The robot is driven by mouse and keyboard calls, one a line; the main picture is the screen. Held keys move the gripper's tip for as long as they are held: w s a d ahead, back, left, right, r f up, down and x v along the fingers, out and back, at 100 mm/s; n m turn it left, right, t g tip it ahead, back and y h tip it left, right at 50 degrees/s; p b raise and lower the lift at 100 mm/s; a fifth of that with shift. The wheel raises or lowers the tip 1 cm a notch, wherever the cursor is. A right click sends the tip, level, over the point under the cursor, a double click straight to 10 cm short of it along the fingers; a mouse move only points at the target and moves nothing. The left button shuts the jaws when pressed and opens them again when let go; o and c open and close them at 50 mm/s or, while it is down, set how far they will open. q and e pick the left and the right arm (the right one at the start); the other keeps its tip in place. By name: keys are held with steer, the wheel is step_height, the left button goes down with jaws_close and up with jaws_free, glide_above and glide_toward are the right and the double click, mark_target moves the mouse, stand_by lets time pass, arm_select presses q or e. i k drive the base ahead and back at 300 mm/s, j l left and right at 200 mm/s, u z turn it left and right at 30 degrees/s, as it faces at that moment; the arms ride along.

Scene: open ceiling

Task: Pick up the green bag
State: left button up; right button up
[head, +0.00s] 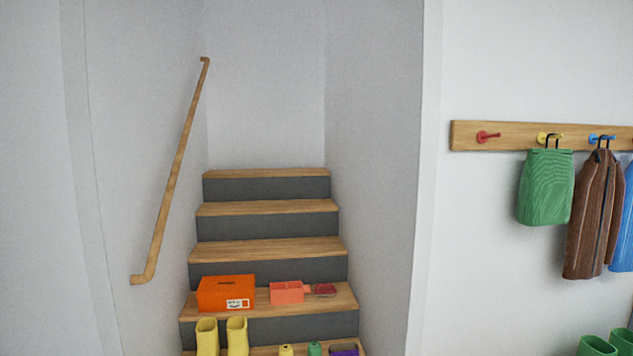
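The green bag (545,190) hangs by a dark loop from the yellow peg (543,137) on a wooden wall rack at the right. It hangs upright against the white wall, just left of a brown striped jacket (590,215); their edges are very close. Neither of my grippers shows in the head view.
A wooden staircase (262,250) rises at the centre, with an orange box (226,293), an open pink box (287,292) and yellow boots (222,338) on its low steps. A handrail (175,175) runs up the left wall. Green boots (597,345) stand at the lower right. The red peg (487,136) is bare.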

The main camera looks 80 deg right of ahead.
mark_target(546, 189)
steer(key=z, duration=4)
steer(key=i+j+z, duration=0.15)
steer(key=i+j, duration=0.45)
steer(key=j, duration=0.1)
